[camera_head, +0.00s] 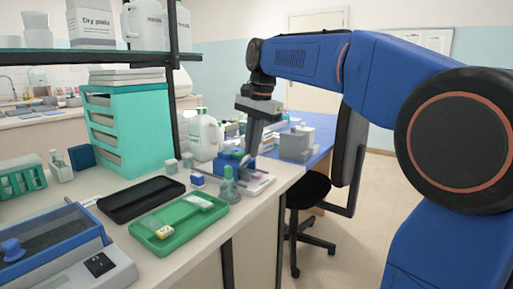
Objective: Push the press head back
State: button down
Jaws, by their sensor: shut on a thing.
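The blue press head (229,157) sits at the right part of the near bench, on a low press with a pale base (257,183). It is small in this view and partly covered by my gripper. My gripper (250,150) reaches down from above, with its fingers tilted, and is shut at the right side of the blue part. The exact contact at the fingertips is too small to make out.
A green-capped white jug (203,135) stands just behind the press. A green-grey bottle (229,186) stands close in front. A green tray (169,237) and a black tray (133,199) lie to the left. The bench edge (287,185) is close on the right.

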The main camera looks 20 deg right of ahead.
aim_at(231, 148)
jog(key=w+a, duration=0.1)
jog(key=w, duration=0.1)
jog(key=w+a, duration=0.3)
jog(key=w, duration=0.1)
jog(key=shift+a+r, duration=0.1)
jog(key=shift+a, duration=0.05)
jog(key=c, duration=1.9)
grip_release()
jog(key=shift+w+a, duration=0.1)
jog(key=shift+w, duration=0.05)
notch_tip(231, 148, up, 17)
jog(key=s+d, duration=0.2)
jog(key=shift+s, duration=0.3)
